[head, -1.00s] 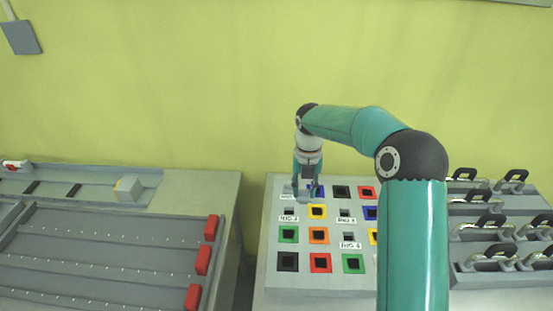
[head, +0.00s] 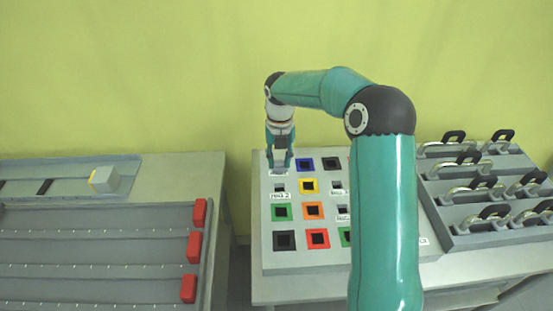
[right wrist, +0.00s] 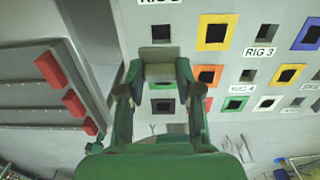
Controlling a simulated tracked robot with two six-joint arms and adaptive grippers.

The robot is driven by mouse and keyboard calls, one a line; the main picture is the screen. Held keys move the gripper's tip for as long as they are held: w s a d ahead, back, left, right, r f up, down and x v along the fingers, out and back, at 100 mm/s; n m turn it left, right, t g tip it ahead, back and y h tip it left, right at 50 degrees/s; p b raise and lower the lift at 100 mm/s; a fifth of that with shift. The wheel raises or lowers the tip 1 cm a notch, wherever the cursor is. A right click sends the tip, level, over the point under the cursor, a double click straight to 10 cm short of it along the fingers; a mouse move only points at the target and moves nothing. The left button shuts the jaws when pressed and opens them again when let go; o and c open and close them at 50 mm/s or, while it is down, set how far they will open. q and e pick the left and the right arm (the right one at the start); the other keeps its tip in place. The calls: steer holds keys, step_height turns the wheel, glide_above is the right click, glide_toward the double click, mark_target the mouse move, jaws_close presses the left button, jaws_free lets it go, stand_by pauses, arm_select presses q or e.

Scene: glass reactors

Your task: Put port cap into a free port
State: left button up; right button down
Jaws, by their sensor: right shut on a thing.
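The port panel (head: 300,262) is a grey board with square ports in coloured frames and a few labels. My right gripper (head: 280,168) is over its far left corner in the head view. In the right wrist view its fingers (right wrist: 160,72) are shut on a small grey port cap (right wrist: 157,54). Most of the cap is hidden in the head view, and I cannot tell whether it touches the panel. A yellow-framed port (head: 308,186) and a blue-framed port (head: 305,164) are right of the gripper, showing dark openings. My left gripper is out of view.
A rack with black-handled clamps (head: 470,188) stands to the right of the panel. On the left is a tray (head: 90,247) with red end blocks (head: 193,247). A grey block (head: 104,180) with a yellow edge lies behind it. A gap separates the two tables.

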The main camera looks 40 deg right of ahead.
steer(key=b, duration=0.4)
glide_above(279, 181)
steer(key=s+a, duration=0.2)
steer(key=shift+w+d+f, duration=0.1)
steer(key=shift+d+f, duration=0.05)
steer(key=shift+f, duration=2.05)
steer(key=shift+f+b, duration=0.95)
steer(key=shift+f, duration=1.2)
steer(key=shift+f, duration=0.3)
steer(key=c, duration=0.7)
jaws_free()
step_height(279, 181, up, 12)
steer(key=shift+f, duration=0.1)
